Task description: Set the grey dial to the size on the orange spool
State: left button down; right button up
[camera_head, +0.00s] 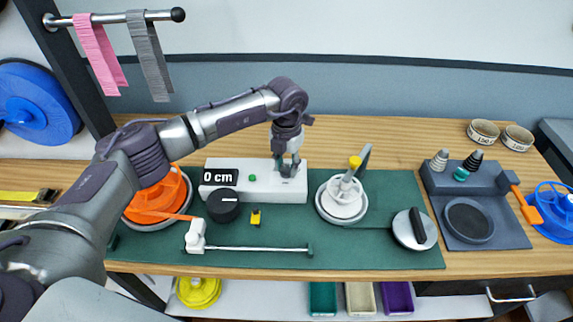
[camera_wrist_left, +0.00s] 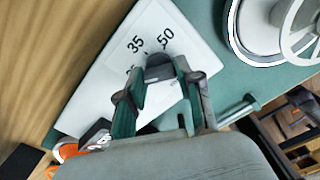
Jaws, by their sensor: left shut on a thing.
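The white box (camera_head: 255,190) on the green mat carries a display (camera_head: 220,177) that reads 0 cm. The grey dial (camera_wrist_left: 158,66) is on the box top, with printed numbers 35 and 50 beside it; another number is partly hidden. My left gripper (camera_head: 288,170) is at the box's right end, its fingers closed around the dial; it also shows in the left wrist view (camera_wrist_left: 162,78). The dial's exact setting is hard to tell. The orange spool (camera_head: 172,190) is left of the box, partly behind my left arm; no size on it is readable. My right gripper is out of view.
A black knob (camera_head: 223,206) and a green button (camera_head: 252,178) are on the box. A white spool on a stand (camera_head: 342,200) is to the right. A white slider with a rod (camera_head: 250,248) lies in front. A grey station (camera_head: 500,240) stands at the right.

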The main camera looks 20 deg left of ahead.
aim_at(287, 167)
pick_arm(q)
jog(key=shift+w+r, duration=0.1)
jog(key=c, duration=0.8)
grip_release()
jog(key=shift+o, duration=0.2)
notch_tip(287, 167, up, 12)
